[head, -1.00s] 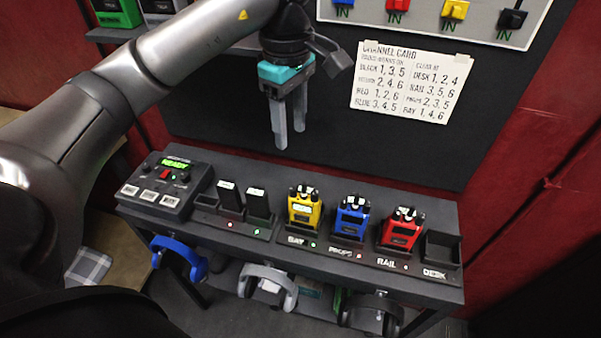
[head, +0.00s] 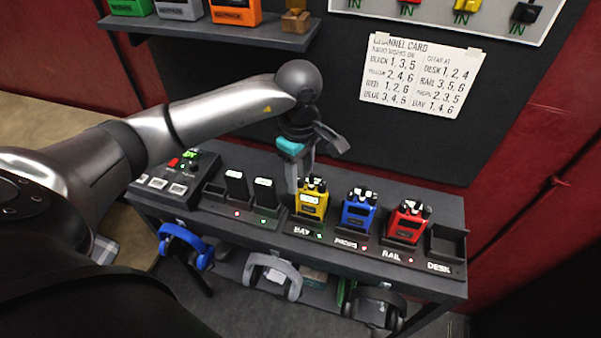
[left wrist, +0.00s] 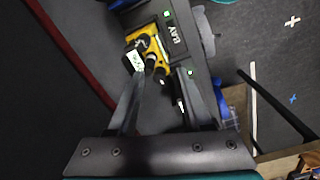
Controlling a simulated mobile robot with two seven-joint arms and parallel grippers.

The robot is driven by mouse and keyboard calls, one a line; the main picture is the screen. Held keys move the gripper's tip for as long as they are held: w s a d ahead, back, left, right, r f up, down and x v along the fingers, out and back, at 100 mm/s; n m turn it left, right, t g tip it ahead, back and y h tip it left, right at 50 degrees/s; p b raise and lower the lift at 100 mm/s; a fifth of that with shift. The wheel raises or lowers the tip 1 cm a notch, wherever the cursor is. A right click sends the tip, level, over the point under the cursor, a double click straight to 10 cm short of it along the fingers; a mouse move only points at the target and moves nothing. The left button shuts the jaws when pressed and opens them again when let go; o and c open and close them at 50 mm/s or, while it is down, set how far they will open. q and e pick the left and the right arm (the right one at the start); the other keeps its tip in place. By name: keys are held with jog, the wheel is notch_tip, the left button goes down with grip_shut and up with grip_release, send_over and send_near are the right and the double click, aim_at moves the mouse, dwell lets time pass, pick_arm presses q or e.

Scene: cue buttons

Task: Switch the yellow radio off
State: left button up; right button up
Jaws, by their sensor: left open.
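The yellow radio (head: 312,204) stands upright in the dock labelled BAY on the table, with knobs on its top and a lit screen. It also shows in the left wrist view (left wrist: 148,50), seen from above with its knobs towards me. My left gripper (head: 298,184) is open and empty, pointing down just above and behind the radio's left top edge. In the left wrist view its fingers (left wrist: 160,100) reach towards the radio's top. I cannot tell whether they touch it. My right gripper is not in view.
A blue radio (head: 357,210) and a red radio (head: 407,222) stand in docks to the right, then an empty DESK dock (head: 447,243). Two black batteries (head: 237,188) and a control box (head: 178,172) stand to the left. Headphones (head: 272,275) hang below the table edge. A channel card (head: 423,75) is on the board.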

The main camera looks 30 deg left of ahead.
pick_arm(q)
grip_shut()
dwell(0.4)
